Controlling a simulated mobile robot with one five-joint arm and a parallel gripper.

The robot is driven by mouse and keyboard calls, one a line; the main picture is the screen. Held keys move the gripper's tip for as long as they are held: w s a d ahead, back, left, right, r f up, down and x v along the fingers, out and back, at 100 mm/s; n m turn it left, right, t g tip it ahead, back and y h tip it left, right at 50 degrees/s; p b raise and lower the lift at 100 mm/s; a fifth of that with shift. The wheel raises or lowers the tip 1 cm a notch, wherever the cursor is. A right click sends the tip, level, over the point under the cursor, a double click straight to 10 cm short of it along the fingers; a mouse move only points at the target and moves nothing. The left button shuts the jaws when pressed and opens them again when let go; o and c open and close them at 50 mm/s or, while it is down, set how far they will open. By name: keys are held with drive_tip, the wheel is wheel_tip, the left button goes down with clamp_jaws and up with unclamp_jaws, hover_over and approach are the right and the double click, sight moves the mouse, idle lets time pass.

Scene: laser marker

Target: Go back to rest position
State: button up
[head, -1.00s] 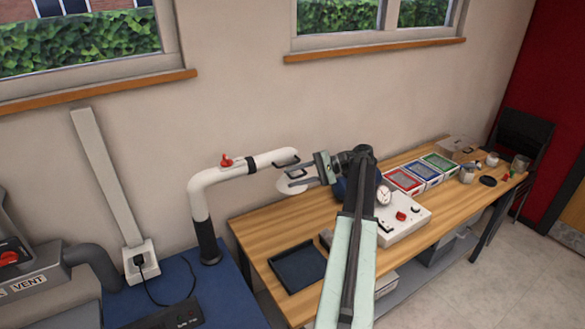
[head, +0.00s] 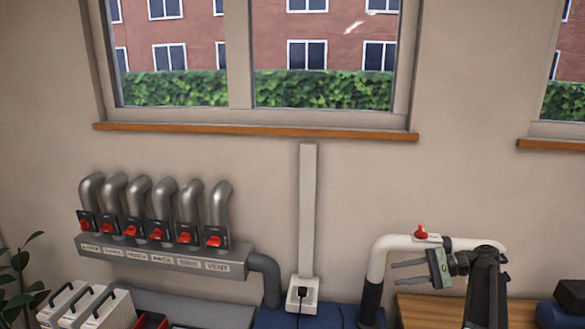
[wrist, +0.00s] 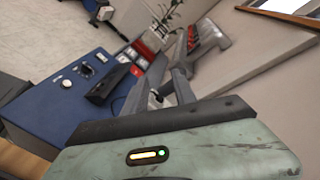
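My gripper (head: 394,273) is at the lower right of the head view, pointing left in front of the wall and the white pipe. Its two fingers are parallel with a clear gap between them, and nothing shows in the gap. My dark arm rises behind it at the right. In the wrist view the same two fingers (wrist: 158,82) are apart, with the blue machine (wrist: 55,110) beyond them to the left.
A white pipe (head: 376,262) with a red valve (head: 421,232) stands close behind my gripper. A grey manifold (head: 150,255) with several red valves is on the wall at left. White binders (head: 98,307) stand lower left. A wooden table (head: 420,310) is below my gripper.

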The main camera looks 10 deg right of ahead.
drive_tip(key=s+a+f+n+g+h+b, duration=0.15)
drive_tip(key=a+f, duration=0.35)
drive_tip(key=a, duration=0.5)
drive_tip(key=s+a+f+n+g+h+b, duration=0.1)
drive_tip(key=s+a+f+n+g+h, duration=0.3)
drive_tip(key=a, duration=0.6)
drive_tip(key=w+a+f+m+h+b, duration=0.1)
drive_tip(key=a+f, duration=0.6)
drive_tip(key=a, duration=0.3)
drive_tip(key=s+a+f+n+h+b, duration=0.1)
drive_tip(key=s+a+f+n+h, duration=0.15)
drive_tip(key=s+f+h, duration=0.2)
drive_tip(key=w+d+f+n+t+h, duration=0.1)
drive_tip(key=d+f+n+t+h, duration=0.1)
drive_tip(key=d, duration=0.7)
drive_tip(key=shift+h, duration=0.8)
drive_tip(key=shift+w, duration=0.1)
drive_tip(key=shift+d, duration=0.1)
